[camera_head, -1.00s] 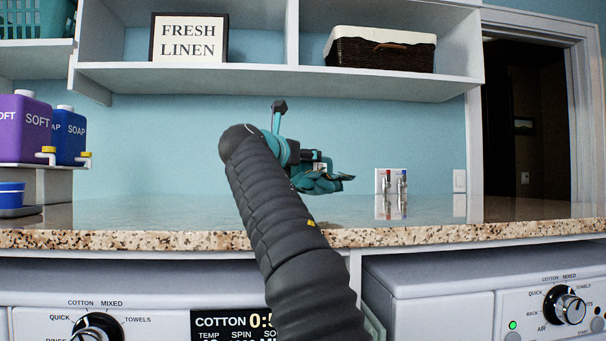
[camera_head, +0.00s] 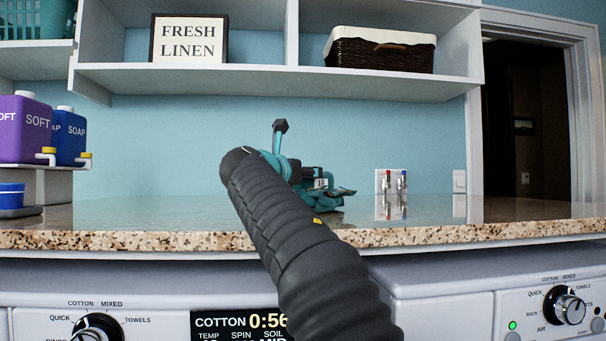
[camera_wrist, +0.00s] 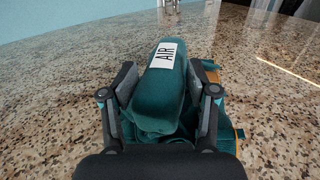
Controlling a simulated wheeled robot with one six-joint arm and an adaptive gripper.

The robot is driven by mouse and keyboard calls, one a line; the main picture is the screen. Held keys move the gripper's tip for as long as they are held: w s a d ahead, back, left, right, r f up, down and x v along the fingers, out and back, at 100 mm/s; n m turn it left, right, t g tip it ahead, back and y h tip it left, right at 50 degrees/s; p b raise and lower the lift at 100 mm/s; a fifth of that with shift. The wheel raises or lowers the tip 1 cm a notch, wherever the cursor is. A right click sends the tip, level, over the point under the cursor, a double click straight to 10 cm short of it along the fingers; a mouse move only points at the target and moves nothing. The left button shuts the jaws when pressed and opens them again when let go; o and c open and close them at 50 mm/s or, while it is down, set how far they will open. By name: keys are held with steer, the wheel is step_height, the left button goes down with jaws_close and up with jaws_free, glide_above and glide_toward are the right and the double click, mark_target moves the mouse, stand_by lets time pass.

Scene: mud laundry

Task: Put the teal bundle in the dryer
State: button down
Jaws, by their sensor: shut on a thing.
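The teal bundle (camera_wrist: 160,95) has a white label reading "AIR" and sits between the two fingers of my gripper (camera_wrist: 160,105) in the wrist view. My gripper is shut on it. In the head view the bundle (camera_head: 335,198) shows partly behind my arm, low over the granite counter; I cannot tell whether it touches the counter. The dryer is likely the white machine at right (camera_head: 440,310), with a dial reading "AIR" among its settings. Only its top and control panel show; its door is out of view.
The granite counter (camera_head: 130,215) is mostly clear. A washer panel (camera_head: 150,320) is at lower left. Purple (camera_head: 25,130) and blue (camera_head: 70,138) soap jugs stand at left. A shelf above holds a sign (camera_head: 188,38) and a wicker basket (camera_head: 380,52). Taps (camera_head: 391,182) are on the wall.

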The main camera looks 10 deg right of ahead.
steer(key=shift+c, duration=1.2)
jaws_free()
steer(key=shift+f, duration=0.1)
